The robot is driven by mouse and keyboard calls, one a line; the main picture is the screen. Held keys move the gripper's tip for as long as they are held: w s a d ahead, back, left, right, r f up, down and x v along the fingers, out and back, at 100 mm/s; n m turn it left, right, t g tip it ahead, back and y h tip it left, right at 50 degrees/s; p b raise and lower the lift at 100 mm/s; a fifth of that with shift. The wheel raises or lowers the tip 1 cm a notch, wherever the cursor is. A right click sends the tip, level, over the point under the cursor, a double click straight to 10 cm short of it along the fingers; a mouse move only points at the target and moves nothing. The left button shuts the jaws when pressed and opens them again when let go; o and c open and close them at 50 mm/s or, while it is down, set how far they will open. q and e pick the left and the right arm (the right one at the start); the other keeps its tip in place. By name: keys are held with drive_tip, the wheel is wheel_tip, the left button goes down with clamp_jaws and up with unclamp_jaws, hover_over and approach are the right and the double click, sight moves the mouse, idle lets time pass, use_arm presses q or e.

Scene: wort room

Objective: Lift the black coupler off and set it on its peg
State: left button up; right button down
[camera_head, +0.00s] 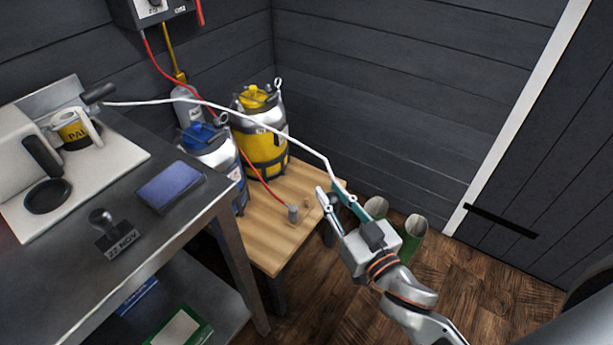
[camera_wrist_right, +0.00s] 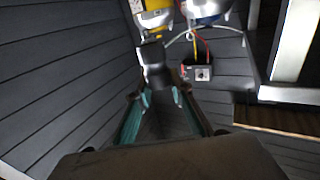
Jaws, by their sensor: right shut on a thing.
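My right gripper (camera_head: 328,188) is raised just off the right edge of the low wooden table (camera_head: 262,240). It is shut on a dark piece, taken to be the black coupler (camera_wrist_right: 155,68), which shows between its teal fingers in the right wrist view. In the head view the fingers hide most of that piece. A white hose (camera_head: 265,125) runs from a black handle (camera_head: 98,93) at the left to this gripper. A short wooden peg (camera_head: 306,203) stands on the table, bare. A grey coupler (camera_head: 293,214) with a red hose stands beside it. My left gripper is out of view.
A yellow keg (camera_head: 262,140) and a blue keg (camera_head: 217,157) stand at the back of the low table. A metal bench (camera_head: 185,222) with a stamp (camera_head: 108,230) and blue pad (camera_head: 171,186) is at left.

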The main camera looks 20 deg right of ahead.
drive_tip(key=shift+w+d+f+n+g+y+b, duration=0.4)
drive_tip(key=shift+w+f+b, duration=1.25)
drive_tip(key=shift+w+f, duration=2.25)
drive_tip(key=shift+w+d+f+n+g+y+b, duration=0.1)
drive_tip(key=shift+w+d+f+n+y+b, duration=0.8)
drive_tip(key=shift+w+f, duration=2.95)
drive_tip(key=shift+w+f+n+g+y+b, duration=0.15)
drive_tip(key=shift+w+f+y+b, duration=0.55)
drive_tip(key=shift+w+f+b, duration=3)
drive_tip(key=shift+w+r+p, duration=0.2)
drive_tip(key=shift+w+p, duration=0.65)
drive_tip(key=shift+p, duration=0.2)
drive_tip(key=shift+f+b, duration=0.35)
drive_tip(key=shift+f, duration=0.05)
drive_tip(key=shift+w, duration=0.1)
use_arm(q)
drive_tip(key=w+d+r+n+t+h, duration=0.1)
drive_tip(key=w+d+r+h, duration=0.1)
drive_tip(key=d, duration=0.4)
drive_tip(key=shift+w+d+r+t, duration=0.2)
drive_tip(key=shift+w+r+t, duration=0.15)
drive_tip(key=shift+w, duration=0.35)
